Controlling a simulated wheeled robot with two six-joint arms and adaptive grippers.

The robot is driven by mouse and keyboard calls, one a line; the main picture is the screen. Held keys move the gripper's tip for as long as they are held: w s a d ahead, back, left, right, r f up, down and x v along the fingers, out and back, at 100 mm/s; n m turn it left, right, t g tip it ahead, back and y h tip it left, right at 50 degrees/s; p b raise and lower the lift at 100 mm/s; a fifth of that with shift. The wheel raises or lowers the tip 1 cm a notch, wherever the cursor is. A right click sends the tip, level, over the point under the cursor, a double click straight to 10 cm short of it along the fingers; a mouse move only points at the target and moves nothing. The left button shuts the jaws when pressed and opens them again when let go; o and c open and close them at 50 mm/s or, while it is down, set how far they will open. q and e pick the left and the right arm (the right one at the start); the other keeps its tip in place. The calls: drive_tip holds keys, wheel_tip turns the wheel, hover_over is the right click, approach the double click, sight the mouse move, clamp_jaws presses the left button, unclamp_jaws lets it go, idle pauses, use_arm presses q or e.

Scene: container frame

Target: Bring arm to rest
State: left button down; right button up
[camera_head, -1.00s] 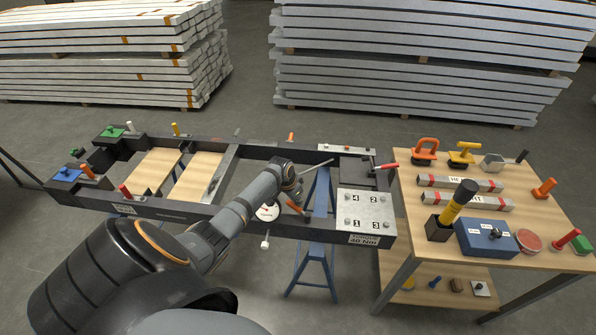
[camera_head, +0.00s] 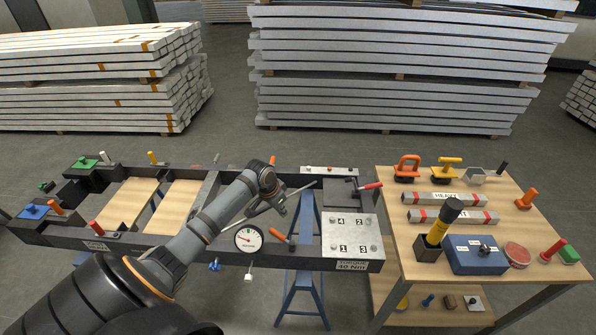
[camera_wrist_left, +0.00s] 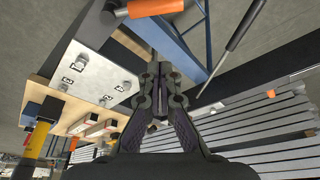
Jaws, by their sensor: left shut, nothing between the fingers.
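My left arm comes in from the lower left of the head view and reaches over the dark frame. My left gripper (camera_head: 281,208) is at its end, above the frame and left of the numbered plate, small and partly hidden by the wrist. In the left wrist view, the gripper (camera_wrist_left: 158,75) has its fingers together with nothing between them. My right gripper is not in view.
The dark frame (camera_head: 190,243) has wooden boards and a round gauge (camera_head: 248,239). A numbered plate (camera_head: 350,235) sits at its right end. A blue trestle (camera_head: 303,270) stands under it. A wooden table (camera_head: 400,225) with tools is at right. Stacked beams (camera_head: 390,70) are behind.

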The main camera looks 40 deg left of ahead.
use_arm(q)
drive_tip(key=shift+m, duration=0.4)
drive_tip(key=s+d+f, duration=0.1)
drive_tip(key=d, duration=0.1)
drive_tip(key=s+d+f, duration=0.1)
drive_tip(key=s+d, duration=0.1)
drive_tip(key=s+d+f, duration=0.1)
drive_tip(key=s+d, duration=0.1)
drive_tip(key=d, duration=0.1)
drive_tip(key=s+d+r+n+y, duration=0.1)
drive_tip(key=s+d+r, duration=0.2)
drive_tip(key=s+d, duration=0.35)
drive_tip(key=s+d+r+n, duration=0.1)
drive_tip(key=s+d+r, duration=0.15)
drive_tip(key=s, duration=0.75)
wheel_tip(320, 180, down, 25)
drive_tip(key=a+g, duration=0.1)
drive_tip(key=a, duration=0.1)
drive_tip(key=s+a+f+g+b, duration=0.1)
drive_tip(key=s+f, duration=1.8)
drive_tip(key=s, duration=0.1)
drive_tip(key=shift+s+a+f+n+b, duration=0.15)
drive_tip(key=shift+s+f+n+b, duration=0.15)
drive_tip(key=shift+f+b, duration=0.1)
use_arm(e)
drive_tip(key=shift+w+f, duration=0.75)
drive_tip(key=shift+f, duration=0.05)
